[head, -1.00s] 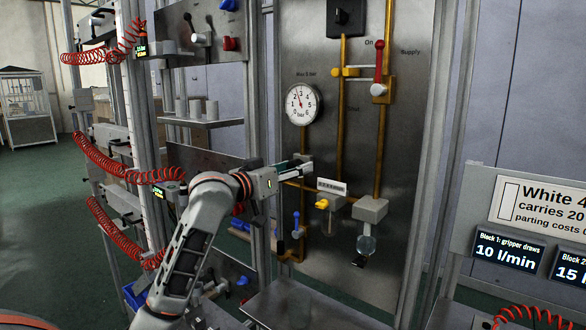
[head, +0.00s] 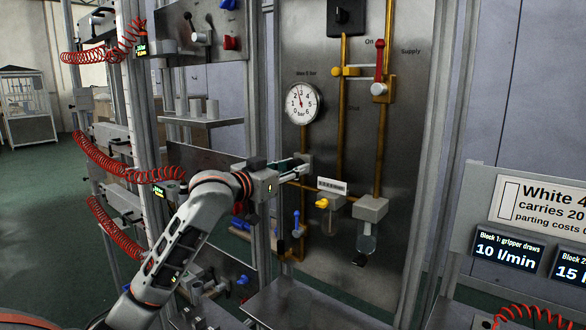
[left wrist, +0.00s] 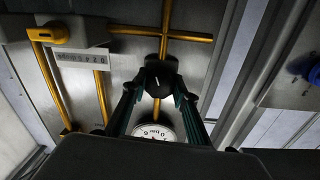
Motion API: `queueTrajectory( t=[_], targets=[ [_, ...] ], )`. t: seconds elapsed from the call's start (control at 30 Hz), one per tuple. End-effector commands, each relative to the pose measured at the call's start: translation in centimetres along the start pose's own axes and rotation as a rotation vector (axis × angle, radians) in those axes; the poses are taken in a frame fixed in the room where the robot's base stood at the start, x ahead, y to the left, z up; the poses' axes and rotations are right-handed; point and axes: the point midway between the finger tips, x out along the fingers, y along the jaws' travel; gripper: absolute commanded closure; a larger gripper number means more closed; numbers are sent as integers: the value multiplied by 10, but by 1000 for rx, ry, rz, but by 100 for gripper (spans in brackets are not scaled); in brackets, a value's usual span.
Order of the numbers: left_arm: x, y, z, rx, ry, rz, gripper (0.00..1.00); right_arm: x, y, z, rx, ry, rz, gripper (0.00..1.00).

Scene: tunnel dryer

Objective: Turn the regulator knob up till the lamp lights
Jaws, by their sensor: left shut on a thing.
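My left gripper (head: 303,167) reaches in from the left to the upright metal panel (head: 345,150), below the round pressure gauge (head: 302,103). In the left wrist view, its two dark fingers (left wrist: 157,90) are shut on a black round regulator knob (left wrist: 160,76) with a white mark on its face. The gauge needle points up, slightly left, near 3; part of the gauge (left wrist: 154,130) shows between the fingers in the wrist view. I cannot make out a lit lamp. My right gripper is not in view.
Yellow pipes (head: 341,95), a red lever (head: 379,62), a small blue lever (head: 297,222) and a yellow tap (head: 322,203) sit on the panel close by. Red coiled hoses (head: 110,165) hang farther left.

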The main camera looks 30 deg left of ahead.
Motion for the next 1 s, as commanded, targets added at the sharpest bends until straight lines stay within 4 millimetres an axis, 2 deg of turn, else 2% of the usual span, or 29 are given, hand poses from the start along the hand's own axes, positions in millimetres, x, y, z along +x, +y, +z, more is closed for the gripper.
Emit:
queueTrajectory(
  t=[0.27,0.3,0.33,0.77,0.87,1.0],
  targets=[
    [0,0,0,2,1,0,93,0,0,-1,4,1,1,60],
    [0,0,0,1,1,0,61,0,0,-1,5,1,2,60],
    [0,0,0,1,1,0,55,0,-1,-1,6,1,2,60],
    [-5,0,0,1,0,0,55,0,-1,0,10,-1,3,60],
    [-16,-1,1,4,0,-1,55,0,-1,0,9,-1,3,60],
    [-42,-1,2,5,-2,-1,55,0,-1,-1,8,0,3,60]
  ],
)
